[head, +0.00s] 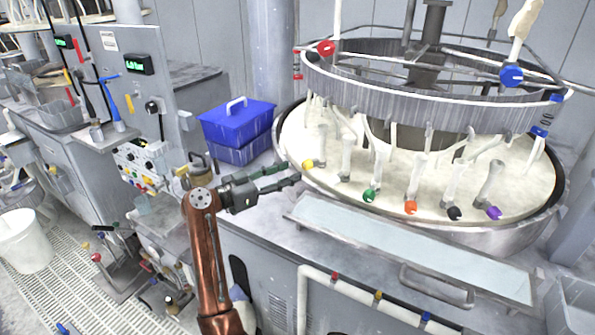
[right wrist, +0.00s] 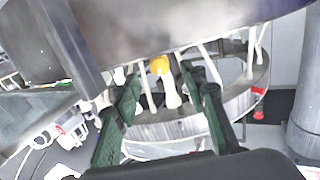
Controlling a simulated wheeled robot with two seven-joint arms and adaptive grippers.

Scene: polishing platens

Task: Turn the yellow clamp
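The yellow clamp (head: 307,163) is a small yellow knob at the base of a pale tube, on the near left rim of the round polishing basin. My right gripper (head: 290,174) reaches in from the left, its dark green fingers just short of the yellow clamp. In the right wrist view the yellow clamp (right wrist: 158,65) lies between the tips of the spread fingers (right wrist: 160,76), with a gap on both sides. The gripper is open and empty. Contact with the clamp does not show. My left gripper is out of view.
Green (head: 369,196), orange (head: 411,207), black (head: 454,213) and purple (head: 493,213) clamps follow along the rim to the right. A blue toolbox (head: 237,122) stands behind my gripper. A metal ring (head: 430,95) hangs above the basin. A pale panel (head: 400,245) lies in front.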

